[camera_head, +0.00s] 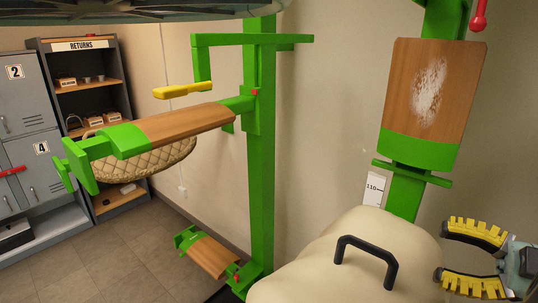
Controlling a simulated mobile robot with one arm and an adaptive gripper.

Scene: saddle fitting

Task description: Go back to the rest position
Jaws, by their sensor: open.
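My gripper (476,258) is at the lower right, with two yellow toothed fingers spread apart and pointing left. Nothing shows between its fingers. Just left of the fingers is a cream padded form (330,262) with a black handle (367,254) on top. The form runs out of view at the bottom. I cannot tell whether the fingers touch it. Most of my arm is out of view.
A green post (260,150) carries a wood-topped rack arm (185,122) with a quilted pad (150,160) beneath it. A green and wood support (430,100) rises behind the form. Grey lockers (28,130) and a returns shelf (90,85) stand at left. Floor (120,250) is clear in front.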

